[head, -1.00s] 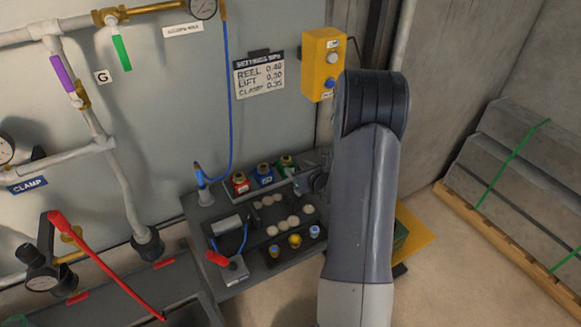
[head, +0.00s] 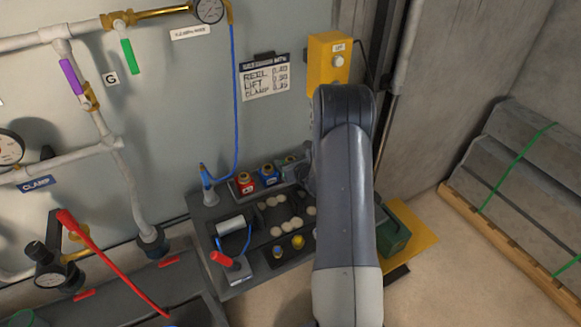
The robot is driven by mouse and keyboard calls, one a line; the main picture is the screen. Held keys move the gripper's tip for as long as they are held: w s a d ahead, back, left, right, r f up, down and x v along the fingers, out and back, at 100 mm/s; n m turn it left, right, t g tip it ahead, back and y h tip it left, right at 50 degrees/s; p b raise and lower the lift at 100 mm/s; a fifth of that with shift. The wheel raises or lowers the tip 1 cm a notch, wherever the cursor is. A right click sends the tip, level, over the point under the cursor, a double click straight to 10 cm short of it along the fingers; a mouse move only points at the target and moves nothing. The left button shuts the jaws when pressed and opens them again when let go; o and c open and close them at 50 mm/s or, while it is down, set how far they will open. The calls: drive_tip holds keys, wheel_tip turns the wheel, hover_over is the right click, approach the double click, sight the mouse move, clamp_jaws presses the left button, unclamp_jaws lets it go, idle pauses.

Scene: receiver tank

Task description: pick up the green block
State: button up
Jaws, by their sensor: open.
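A small green block (head: 290,161) with a brass-coloured top stands at the right end of a row on the back of the dark bench, partly hidden by my arm. A red block (head: 245,183) and a blue block (head: 268,176) stand to its left. My gripper (head: 306,172) shows only in part at the left edge of my forearm, close to the green block's right side. Its fingertips are mostly hidden, and it appears open. I cannot tell whether it touches the block.
The bench tray (head: 262,232) holds several pale discs and yellow and blue-topped items. A red-handled tool (head: 223,259) is at its left. A green box (head: 393,238) sits on a yellow board (head: 416,228) at right. A blue hose (head: 235,110) hangs behind.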

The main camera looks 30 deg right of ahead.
sight(290, 158)
drive_tip(key=c, duration=0.8)
drive_tip(key=shift+r, duration=0.1)
drive_tip(key=shift+s+r+b, duration=0.15)
drive_tip(key=shift+r+b, duration=0.2)
drive_tip(key=shift+r, duration=0.2)
drive_tip(key=r, duration=0.3)
drive_tip(key=s+r+b, duration=0.1)
drive_tip(key=r, duration=0.1)
drive_tip(key=shift+d+r, duration=0.1)
drive_tip(key=shift+r, duration=0.25)
drive_tip(key=s+b, duration=0.1)
drive_tip(key=s, duration=0.5)
drive_tip(key=s+b, duration=0.1)
drive_tip(key=s, duration=0.5)
drive_tip(key=s+b, duration=0.1)
drive_tip(key=s, duration=0.5)
drive_tip(key=shift+s+d, duration=0.25)
drive_tip(key=shift+s, duration=0.1)
drive_tip(key=w+a+r+n+y, duration=0.1)
drive_tip(key=w+a, duration=0.2)
drive_tip(key=a, duration=0.3)
drive_tip(key=w+a+r+n+y+p, duration=0.1)
drive_tip(key=w+a, duration=0.2)
drive_tip(key=a, duration=0.3)
drive_tip(key=w+a+r+n+y+p, duration=0.1)
drive_tip(key=w+a, duration=0.3)
drive_tip(key=a, duration=0.2)
drive_tip(key=shift+w+a+r+g+y, duration=0.1)
drive_tip(key=shift+r+g+y, duration=0.05)
drive_tip(key=shift+g+y, duration=0.15)
